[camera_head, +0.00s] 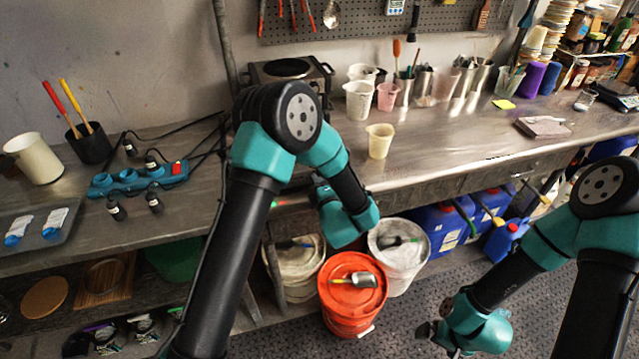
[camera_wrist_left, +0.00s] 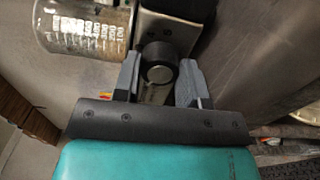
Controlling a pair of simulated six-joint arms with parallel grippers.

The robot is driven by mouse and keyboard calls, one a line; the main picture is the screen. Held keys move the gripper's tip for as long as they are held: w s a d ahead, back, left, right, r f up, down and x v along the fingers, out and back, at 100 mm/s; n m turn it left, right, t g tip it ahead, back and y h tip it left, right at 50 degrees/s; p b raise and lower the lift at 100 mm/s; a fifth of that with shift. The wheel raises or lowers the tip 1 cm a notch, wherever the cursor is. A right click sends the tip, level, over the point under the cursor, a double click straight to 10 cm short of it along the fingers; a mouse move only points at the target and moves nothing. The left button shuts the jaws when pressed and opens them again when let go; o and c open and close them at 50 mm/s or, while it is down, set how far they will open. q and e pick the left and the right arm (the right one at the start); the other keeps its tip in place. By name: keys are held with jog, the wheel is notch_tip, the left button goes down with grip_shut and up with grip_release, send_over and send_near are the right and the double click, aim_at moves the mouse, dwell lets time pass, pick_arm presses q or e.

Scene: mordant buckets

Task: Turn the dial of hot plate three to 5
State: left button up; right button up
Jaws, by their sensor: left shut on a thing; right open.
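In the left wrist view, a round dark dial (camera_wrist_left: 159,70) sticks out of the front of a small pale hot plate (camera_wrist_left: 167,24). My left gripper (camera_wrist_left: 159,84) is shut on the dial, with one finger on each side. The dial's numbers and pointer cannot be read, and no label shows which hot plate this is. In the head view, my left arm covers this hot plate, the dial and the fingertips. My right gripper (camera_head: 428,333) is open and empty, low above the floor at the lower right.
A glass beaker (camera_wrist_left: 85,28) with white markings stands close left of the left gripper. A black burner (camera_head: 287,69) stands at the back of the bench. A beige cup (camera_head: 380,141) is right of my left arm. An orange-lidded bucket (camera_head: 352,312) stands below the bench edge.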

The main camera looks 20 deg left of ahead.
pick_arm(q)
jog(key=m, duration=2.2)
jog(key=shift+m, duration=0.4)
jog(key=m, duration=0.3)
jog(key=shift+m, duration=2)
